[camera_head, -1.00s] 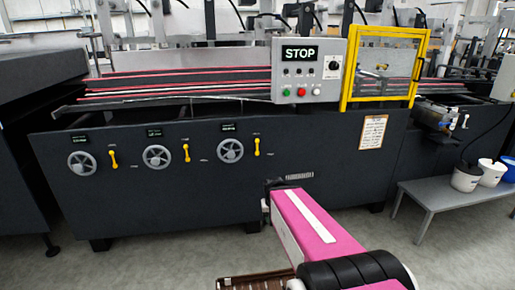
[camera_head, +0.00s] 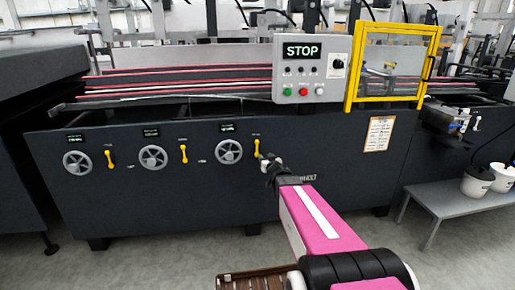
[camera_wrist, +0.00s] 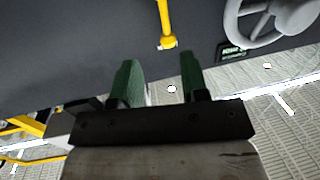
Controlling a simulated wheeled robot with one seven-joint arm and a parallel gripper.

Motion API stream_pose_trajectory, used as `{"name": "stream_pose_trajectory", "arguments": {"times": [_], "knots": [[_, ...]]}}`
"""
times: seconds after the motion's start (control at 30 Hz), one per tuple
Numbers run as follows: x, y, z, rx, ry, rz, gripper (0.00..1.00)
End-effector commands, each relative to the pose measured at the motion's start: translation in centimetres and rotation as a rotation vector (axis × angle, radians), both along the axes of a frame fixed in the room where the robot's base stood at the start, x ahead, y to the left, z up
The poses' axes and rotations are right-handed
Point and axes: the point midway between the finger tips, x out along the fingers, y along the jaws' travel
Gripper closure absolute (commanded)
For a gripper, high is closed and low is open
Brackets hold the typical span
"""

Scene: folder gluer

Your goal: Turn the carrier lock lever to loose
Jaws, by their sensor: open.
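Three yellow levers sit on the dark machine front, each right of a handwheel: a left lever (camera_head: 110,158), a middle lever (camera_head: 184,153) and a right lever (camera_head: 257,147). Their labels are too small to read, so I cannot tell which is named carrier lock. All stand about upright.
The nearest handwheel (camera_head: 229,152) is left of the right lever and also shows in the wrist view (camera_wrist: 268,20). A control box (camera_head: 308,75) with a STOP display and a yellow guard frame (camera_head: 350,65) stand above. A grey bench (camera_head: 445,200) with buckets is at right.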

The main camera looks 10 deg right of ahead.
Motion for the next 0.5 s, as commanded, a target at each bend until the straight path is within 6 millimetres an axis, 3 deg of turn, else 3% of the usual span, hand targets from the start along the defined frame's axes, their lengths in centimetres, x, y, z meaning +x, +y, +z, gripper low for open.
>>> {"name": "stream_pose_trajectory", "arguments": {"times": [0.27, 0.5], "knots": [[1.0, 0.6, 0.4, 0.008, -0.033, 0.036, 0.59], [4.1, 1.1, 0.4, 0.007, -0.031, 0.034, 0.59]]}}
